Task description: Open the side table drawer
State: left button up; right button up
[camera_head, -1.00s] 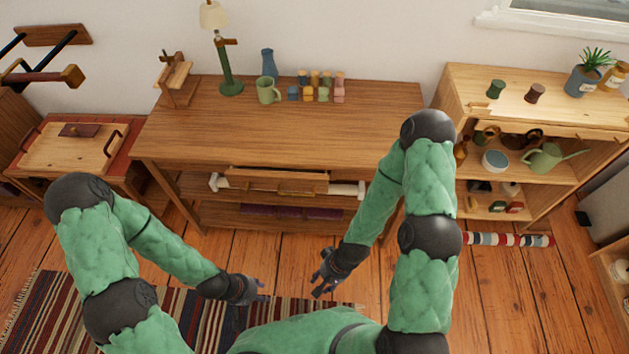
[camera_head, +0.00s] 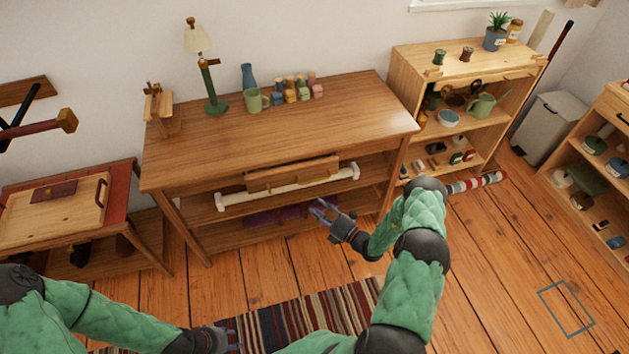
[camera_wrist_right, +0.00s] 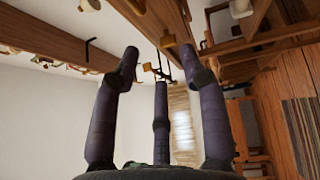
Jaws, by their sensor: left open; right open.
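The wooden side table (camera_head: 350,98) stands against the wall in the head view. My left gripper (camera_head: 230,338) is open, low at the bottom edge over the striped rug, far from the drawer and partly cut off.
A lamp (camera_head: 208,82), green mug (camera_head: 254,100), blue vase (camera_head: 248,76) and several small coloured pieces stand on the table top. A filled shelf unit (camera_head: 410,62) stands to the right.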

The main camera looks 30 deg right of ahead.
aim_at(315, 181)
jog(key=d+r+m+t+h, duration=0.1)
jog(key=d+m+t+h, duration=0.15)
jog(key=d, duration=0.35)
jog(key=shift+m+g+h, duration=0.25)
jog(key=shift+h, duration=0.1)
jog(key=b+x, duration=0.3)
jog(key=x, duration=0.7)
jog(key=shift+w+a+r, duration=0.1)
jog(key=shift+w+a, duration=0.1)
jog(key=shift+w, duration=0.15)
grip_shut()
